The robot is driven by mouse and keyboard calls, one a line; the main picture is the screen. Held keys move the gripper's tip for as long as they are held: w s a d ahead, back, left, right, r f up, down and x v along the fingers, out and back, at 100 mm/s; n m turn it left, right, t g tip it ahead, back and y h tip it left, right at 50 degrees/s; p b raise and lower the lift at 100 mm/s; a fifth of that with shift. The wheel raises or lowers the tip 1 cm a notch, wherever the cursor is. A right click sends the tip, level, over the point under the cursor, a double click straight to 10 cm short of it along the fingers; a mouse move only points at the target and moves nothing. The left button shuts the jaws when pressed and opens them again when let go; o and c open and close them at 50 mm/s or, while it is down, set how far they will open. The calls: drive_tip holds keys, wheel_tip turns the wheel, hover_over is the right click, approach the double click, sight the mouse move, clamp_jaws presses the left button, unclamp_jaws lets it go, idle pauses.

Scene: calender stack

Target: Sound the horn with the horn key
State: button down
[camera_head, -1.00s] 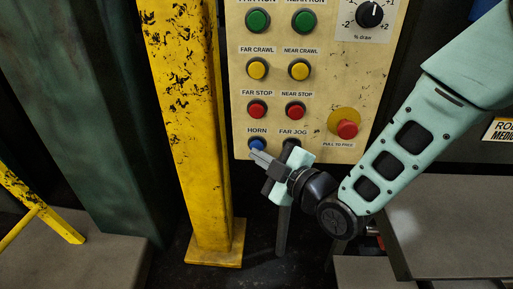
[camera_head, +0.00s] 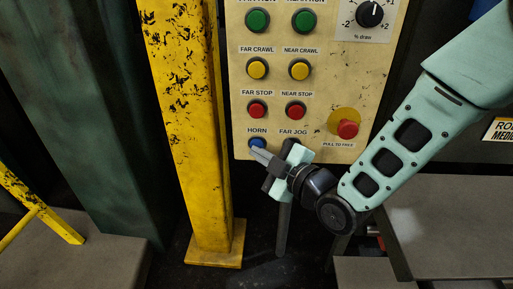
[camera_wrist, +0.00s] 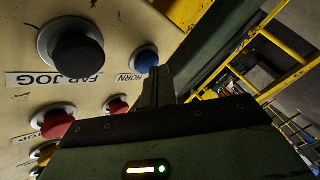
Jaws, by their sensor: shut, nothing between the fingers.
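The horn key is a blue round button (camera_head: 257,143) under the HORN label, at the lower left of the cream control panel (camera_head: 320,100). It also shows in the wrist view (camera_wrist: 145,60), its blue cap uncovered. My gripper (camera_head: 255,152) is shut and empty, its fingertips just below and in front of the blue button. In the wrist view my fingers (camera_wrist: 155,80) point toward the button's lower edge side. I cannot tell whether the tips touch it. The black FAR JOG button (camera_wrist: 78,50) sits beside it and is mostly hidden by my gripper in the head view.
Red stop buttons (camera_head: 257,110) and yellow crawl buttons (camera_head: 257,69) sit above on the panel. A red pull-to-free knob (camera_head: 348,129) is to the right. A scuffed yellow post (camera_head: 200,140) stands close on the left.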

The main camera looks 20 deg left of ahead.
drive_tip(key=shift+s+d+b, duration=0.2)
drive_tip(key=shift+s+b, duration=0.1)
drive_tip(key=shift+s, duration=0.65)
drive_tip(key=shift+s, duration=0.1)
drive_tip(key=s, duration=0.2)
drive_tip(key=s+d+b, duration=0.1)
drive_tip(key=s, duration=0.1)
drive_tip(key=shift+s+d, duration=0.1)
drive_tip(key=shift+s, duration=0.2)
idle(0.4)
